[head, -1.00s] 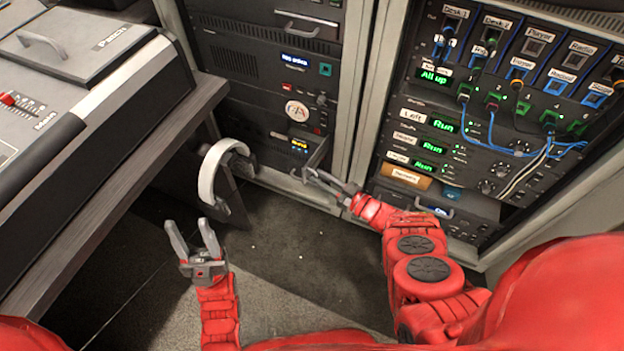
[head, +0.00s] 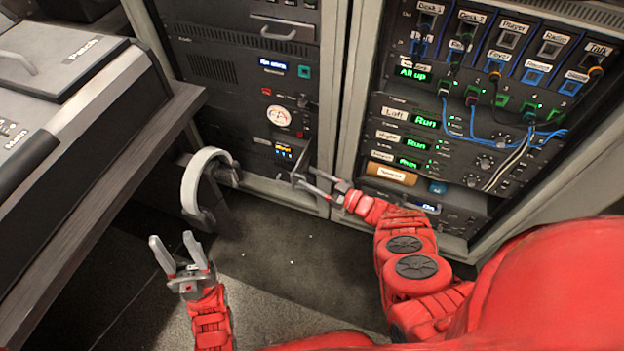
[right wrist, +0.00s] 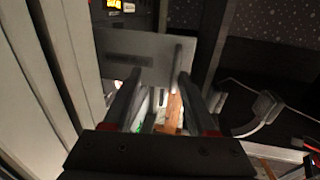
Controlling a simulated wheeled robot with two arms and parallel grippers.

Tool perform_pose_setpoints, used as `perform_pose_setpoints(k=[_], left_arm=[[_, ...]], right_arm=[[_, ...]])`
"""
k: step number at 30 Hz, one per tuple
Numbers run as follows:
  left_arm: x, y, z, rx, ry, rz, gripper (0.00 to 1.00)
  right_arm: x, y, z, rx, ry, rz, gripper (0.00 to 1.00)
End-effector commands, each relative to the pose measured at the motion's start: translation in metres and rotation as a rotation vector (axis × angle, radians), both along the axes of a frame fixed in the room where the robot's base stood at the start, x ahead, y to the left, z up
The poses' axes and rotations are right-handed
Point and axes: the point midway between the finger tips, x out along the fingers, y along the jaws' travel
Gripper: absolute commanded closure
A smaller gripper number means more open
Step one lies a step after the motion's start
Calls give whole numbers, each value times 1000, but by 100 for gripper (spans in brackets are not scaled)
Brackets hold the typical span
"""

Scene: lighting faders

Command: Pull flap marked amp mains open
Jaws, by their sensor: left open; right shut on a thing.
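The flap (head: 299,166) is a small grey panel at the lower right of the left rack. It stands swung out from the rack, and a lit amber display (head: 284,151) shows beside it. In the right wrist view the flap (right wrist: 132,54) is a flat grey plate with a dark, unreadable label and an upright bar handle (right wrist: 178,58). My right gripper (head: 310,183) is at the flap's outer edge, shut on the handle, with its fingers also in the right wrist view (right wrist: 160,76). My left gripper (head: 177,254) is open and empty above the floor.
A pale curved handle-like part (head: 193,181) stands between my left gripper and the left rack. The desk console (head: 75,125) fills the left side. The right rack (head: 480,120) has cables hanging from its front.

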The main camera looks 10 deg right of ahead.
Motion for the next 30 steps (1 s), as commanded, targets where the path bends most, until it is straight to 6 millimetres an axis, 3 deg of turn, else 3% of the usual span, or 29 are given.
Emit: perform_pose_setpoints(k=[22,26,30], left_arm=[[0,0,1,0,0,0,50],[0,0,7,0,0,0,50],[0,0,14,0,0,0,50]], right_arm=[[-3,-1,0,3,0,1,60],[-15,-12,1,4,1,2,60],[-39,-36,0,0,3,2,60]])
